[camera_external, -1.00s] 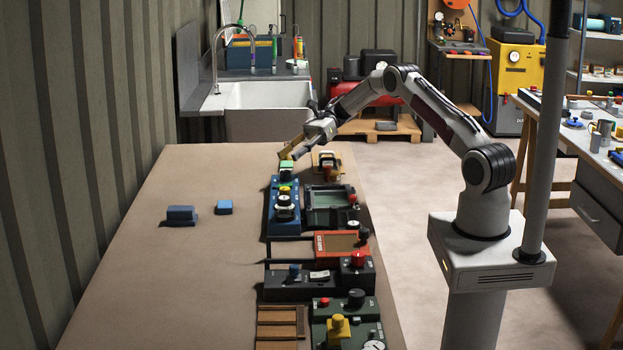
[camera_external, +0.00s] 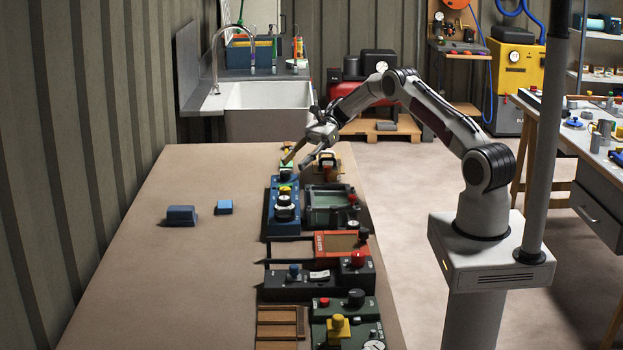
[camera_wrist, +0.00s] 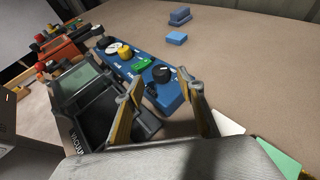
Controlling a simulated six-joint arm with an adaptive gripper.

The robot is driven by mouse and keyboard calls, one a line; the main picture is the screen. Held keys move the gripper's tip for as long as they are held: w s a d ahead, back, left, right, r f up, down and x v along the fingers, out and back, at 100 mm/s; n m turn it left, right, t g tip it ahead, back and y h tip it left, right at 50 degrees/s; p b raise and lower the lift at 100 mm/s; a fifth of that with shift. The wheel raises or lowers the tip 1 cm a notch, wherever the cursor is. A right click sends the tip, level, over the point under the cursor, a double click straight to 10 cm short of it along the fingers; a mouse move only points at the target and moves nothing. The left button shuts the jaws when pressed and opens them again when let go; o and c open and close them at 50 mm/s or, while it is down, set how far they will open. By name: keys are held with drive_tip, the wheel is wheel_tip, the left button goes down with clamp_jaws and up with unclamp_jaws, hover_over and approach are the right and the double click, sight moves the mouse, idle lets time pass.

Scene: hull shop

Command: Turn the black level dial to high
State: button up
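A black dial (camera_wrist: 161,73) with a pale mark sits at the near end of a blue panel (camera_wrist: 169,99) in the wrist view; its lettering is too small to read. My gripper (camera_wrist: 159,82) is open and empty, with one tan finger on each side of the dial in the picture. I cannot tell whether the fingers touch it.
Beside the dial are a green button (camera_wrist: 142,66), a yellow knob (camera_wrist: 125,52) and a white-ringed dial (camera_wrist: 112,46). A dark tray-like device (camera_wrist: 72,92) adjoins the panel. Two blue blocks (camera_external: 181,216) (camera_external: 224,207) lie on the otherwise clear left of the bench.

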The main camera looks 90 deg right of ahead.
sight(286, 171)
drive_tip(key=shift+x, duration=3.1)
clamp_jaws()
